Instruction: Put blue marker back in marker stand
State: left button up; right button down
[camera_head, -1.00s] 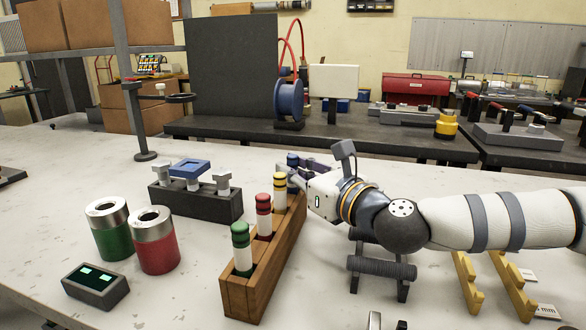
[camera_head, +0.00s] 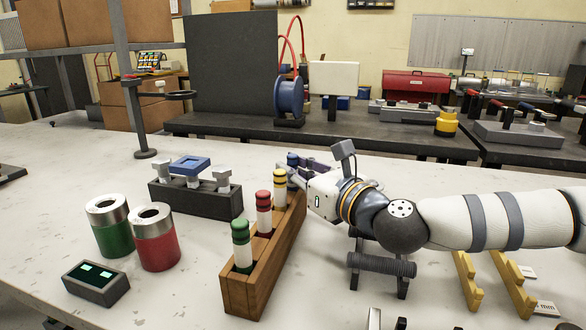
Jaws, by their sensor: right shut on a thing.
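The wooden marker stand (camera_head: 262,267) sits on the white bench in the middle of the view. A green marker (camera_head: 241,244), a red marker (camera_head: 264,213) and a yellow marker (camera_head: 280,187) stand upright in it, in a row from near to far. The blue marker (camera_head: 292,159) shows only its dark blue top at the far end of the row. My right gripper (camera_head: 291,172) is at that far end, shut on the blue marker. The marker's lower part is hidden behind the yellow marker and the gripper, so I cannot tell how deep it sits. My left gripper is out of view.
Left of the stand are a green can (camera_head: 111,226), a red can (camera_head: 155,238), a small display box (camera_head: 96,283) and a dark block with a blue piece (camera_head: 195,196). A dark rack (camera_head: 381,265) and yellow holders (camera_head: 512,284) stand under and beside my right arm.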

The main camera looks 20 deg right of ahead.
dwell(0.4)
jog(key=c, duration=1.5)
grip_release()
jog(key=v, duration=1.2)
jog(key=shift+r, duration=0.1)
